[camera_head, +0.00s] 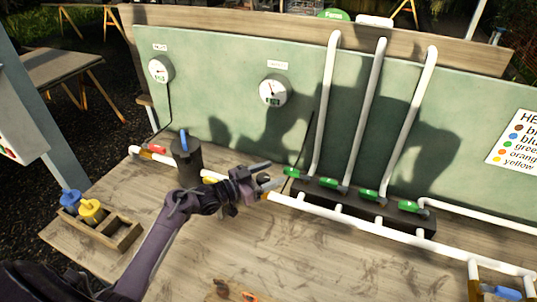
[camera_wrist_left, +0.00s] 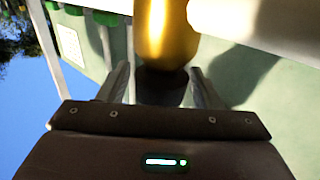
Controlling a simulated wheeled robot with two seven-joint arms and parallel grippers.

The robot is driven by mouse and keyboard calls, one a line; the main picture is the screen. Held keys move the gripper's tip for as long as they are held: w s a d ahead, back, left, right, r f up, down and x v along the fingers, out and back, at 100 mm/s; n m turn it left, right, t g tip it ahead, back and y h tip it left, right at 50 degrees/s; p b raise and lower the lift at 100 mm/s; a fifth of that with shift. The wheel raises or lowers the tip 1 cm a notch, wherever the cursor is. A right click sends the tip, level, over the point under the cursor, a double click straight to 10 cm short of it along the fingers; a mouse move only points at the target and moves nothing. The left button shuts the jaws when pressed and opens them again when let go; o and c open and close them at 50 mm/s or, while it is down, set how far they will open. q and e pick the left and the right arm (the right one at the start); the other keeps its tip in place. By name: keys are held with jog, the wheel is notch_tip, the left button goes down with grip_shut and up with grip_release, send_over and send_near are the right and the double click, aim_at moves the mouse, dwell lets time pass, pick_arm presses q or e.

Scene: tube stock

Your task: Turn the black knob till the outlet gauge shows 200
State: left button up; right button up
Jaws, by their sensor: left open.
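My left gripper (camera_head: 263,178) is at the pipe run on the bench. In the left wrist view its two fingers (camera_wrist_left: 160,72) are apart, one on each side of the black knob (camera_wrist_left: 161,86). The knob sits at the end of a brass-coloured body (camera_wrist_left: 155,32) beside a white pipe. I cannot tell whether the fingers touch the knob. In the head view the arm and gripper hide the knob. The right-hand round white gauge (camera_head: 273,91), under a small label, is on the green panel; its reading is too small to tell. My right gripper is not in view.
Another gauge (camera_head: 160,70) is at the panel's left. A black canister (camera_head: 187,160) with a blue lever stands left of my gripper. Green-handled valves (camera_head: 332,182) line a dark manifold to the right. A wooden tray (camera_head: 128,238) holds blue and yellow pieces. The front bench is mostly clear.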

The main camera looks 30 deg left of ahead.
aim_at(268, 175)
pick_arm(q)
notch_tip(268, 175, up, 20)
jog(key=b, duration=0.2)
jog(key=shift+f+b, duration=0.25)
jog(key=shift+b, duration=0.1)
